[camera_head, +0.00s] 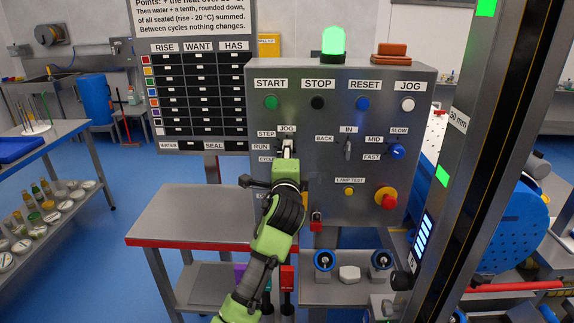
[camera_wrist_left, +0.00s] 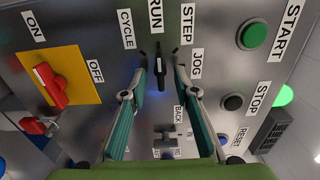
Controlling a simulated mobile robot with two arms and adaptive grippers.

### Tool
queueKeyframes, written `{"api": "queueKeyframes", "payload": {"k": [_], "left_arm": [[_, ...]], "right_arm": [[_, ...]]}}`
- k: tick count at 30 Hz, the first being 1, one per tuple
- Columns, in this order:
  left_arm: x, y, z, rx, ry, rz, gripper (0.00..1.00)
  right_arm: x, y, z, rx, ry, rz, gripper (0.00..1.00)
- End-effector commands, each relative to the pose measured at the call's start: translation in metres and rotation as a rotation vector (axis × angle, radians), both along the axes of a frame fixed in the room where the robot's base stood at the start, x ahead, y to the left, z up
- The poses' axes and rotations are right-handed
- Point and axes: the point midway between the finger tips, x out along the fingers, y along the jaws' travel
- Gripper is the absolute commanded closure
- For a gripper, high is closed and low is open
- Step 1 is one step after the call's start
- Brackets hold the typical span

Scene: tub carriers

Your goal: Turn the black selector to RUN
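The black selector (camera_wrist_left: 160,70) is on the grey control panel (camera_head: 335,77), with labels CYCLE, RUN, STEP and JOG around it. In the left wrist view its handle stands nearly upright, its upper end toward the RUN (camera_wrist_left: 155,15) and STEP (camera_wrist_left: 187,24) labels; which it marks is hard to tell. My left gripper (camera_head: 288,147) is at the panel in front of the selector and hides it in the head view. Its two teal-padded fingers are apart, one on each side of the handle, with gaps visible. My right gripper is not in view.
A red switch on a yellow plate (camera_wrist_left: 88,77) is near the selector. START (camera_head: 271,102), STOP (camera_head: 317,102) and RESET (camera_head: 362,103) buttons sit above. An emergency stop (camera_head: 386,198) is lower right. A red-edged table (camera_head: 180,220) stands left of the panel.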

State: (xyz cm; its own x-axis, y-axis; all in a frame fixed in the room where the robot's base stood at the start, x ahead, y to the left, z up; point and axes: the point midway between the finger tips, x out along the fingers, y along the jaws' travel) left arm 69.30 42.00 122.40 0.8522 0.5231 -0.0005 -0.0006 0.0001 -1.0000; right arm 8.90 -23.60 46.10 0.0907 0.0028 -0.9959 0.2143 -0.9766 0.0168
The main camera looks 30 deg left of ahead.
Motion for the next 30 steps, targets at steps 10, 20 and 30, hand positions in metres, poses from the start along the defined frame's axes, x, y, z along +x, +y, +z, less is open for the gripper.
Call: {"api": "queueKeyframes", "payload": {"k": [10, 20, 30], "left_arm": [[-0.058, -0.036, -0.001, -0.002, 0.001, -0.003, 0.72], [-0.093, -0.057, -0.001, -0.002, 0.001, -0.001, 0.72], [-0.094, -0.058, -0.001, -0.001, 0.001, 0.0, 0.72]], "right_arm": [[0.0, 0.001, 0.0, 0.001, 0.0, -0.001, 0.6], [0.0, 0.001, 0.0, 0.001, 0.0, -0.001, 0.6], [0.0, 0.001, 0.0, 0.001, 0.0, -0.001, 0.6]]}}
